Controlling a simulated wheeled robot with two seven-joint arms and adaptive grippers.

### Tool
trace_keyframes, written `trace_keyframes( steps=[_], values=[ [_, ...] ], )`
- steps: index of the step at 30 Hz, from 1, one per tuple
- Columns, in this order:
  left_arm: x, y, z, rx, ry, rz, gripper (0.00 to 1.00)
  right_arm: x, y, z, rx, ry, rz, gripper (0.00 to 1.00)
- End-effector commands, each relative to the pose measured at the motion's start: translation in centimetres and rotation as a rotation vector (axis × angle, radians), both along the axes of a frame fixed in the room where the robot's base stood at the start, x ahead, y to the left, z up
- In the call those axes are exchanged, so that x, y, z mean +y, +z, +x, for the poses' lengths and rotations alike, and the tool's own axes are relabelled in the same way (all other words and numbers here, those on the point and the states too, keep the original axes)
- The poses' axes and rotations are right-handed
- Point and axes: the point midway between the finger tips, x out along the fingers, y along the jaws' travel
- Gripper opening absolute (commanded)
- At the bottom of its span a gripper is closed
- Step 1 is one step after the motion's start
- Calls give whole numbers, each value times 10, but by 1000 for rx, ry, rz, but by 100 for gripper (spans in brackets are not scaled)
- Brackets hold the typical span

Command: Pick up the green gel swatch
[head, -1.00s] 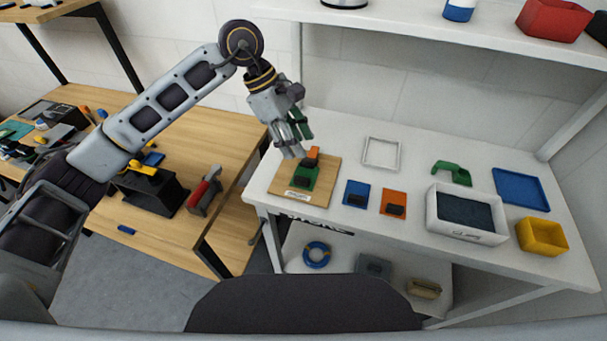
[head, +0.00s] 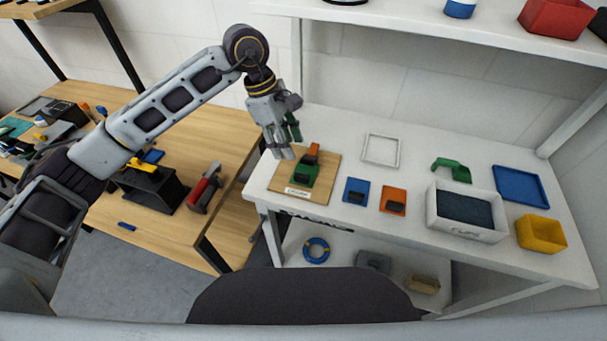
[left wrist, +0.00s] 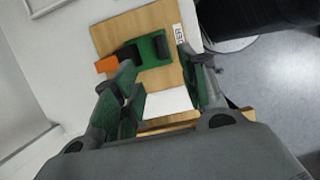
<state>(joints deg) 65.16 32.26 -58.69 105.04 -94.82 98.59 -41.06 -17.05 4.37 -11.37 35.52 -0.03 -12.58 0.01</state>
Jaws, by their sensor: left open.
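The green gel swatch (head: 304,174) lies on a wooden board (head: 276,183) at the left end of the white table. A dark block sits on it, and an orange piece (head: 312,151) is at its far end. My left gripper (head: 288,146) is open and empty, above the board's far left edge, apart from the swatch. It also shows in the left wrist view (left wrist: 157,62).
A blue swatch (head: 356,190) and an orange swatch (head: 393,200) lie right of the board. A white frame (head: 380,150), a white bin (head: 462,233), a green scoop-like piece (head: 453,169), a blue tray (head: 522,186) and a yellow bin (head: 541,234) are further right. A shelf (head: 440,31) overhangs behind.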

Motion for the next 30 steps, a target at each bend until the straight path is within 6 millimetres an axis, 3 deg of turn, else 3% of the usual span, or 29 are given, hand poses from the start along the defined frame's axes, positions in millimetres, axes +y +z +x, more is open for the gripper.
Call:
trace_keyframes(
  steps=[12, 30],
  values=[
    [-14, -47, -5, 1, 0, -1, 43, -3, 8, -3, 4, 3, -4, 40],
    [-17, -56, -7, 1, 0, 0, 43, -5, 11, -3, 4, 4, -5, 40]
  ],
)
